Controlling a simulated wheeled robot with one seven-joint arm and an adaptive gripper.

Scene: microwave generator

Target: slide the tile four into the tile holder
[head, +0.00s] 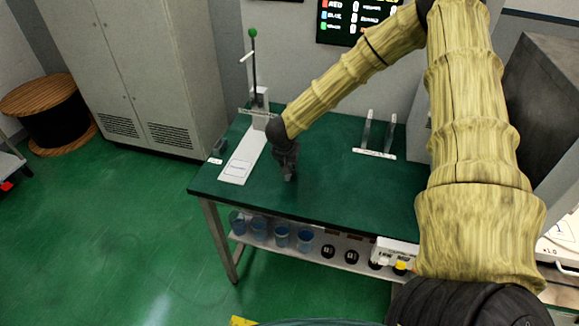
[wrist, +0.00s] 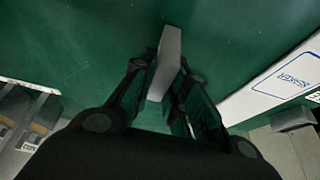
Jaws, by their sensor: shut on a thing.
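My gripper (head: 288,170) points down over the green table, between the white board and the two-post stand. In the wrist view, my gripper (wrist: 168,78) is closed around a plain grey tile (wrist: 167,55), which sticks out past the fingertips. No number shows on the tile's visible face, so I cannot confirm it is tile four. The stand (head: 376,154) has two upright plates and a white label strip at its front; it may be the tile holder, but its label is unreadable.
A white board (head: 237,168) with a printed label lies left of my gripper; a rod with a green ball (head: 252,33) rises behind it. A small grey block (head: 219,147) sits at the table's left edge. The green tabletop (head: 325,180) around my gripper is clear.

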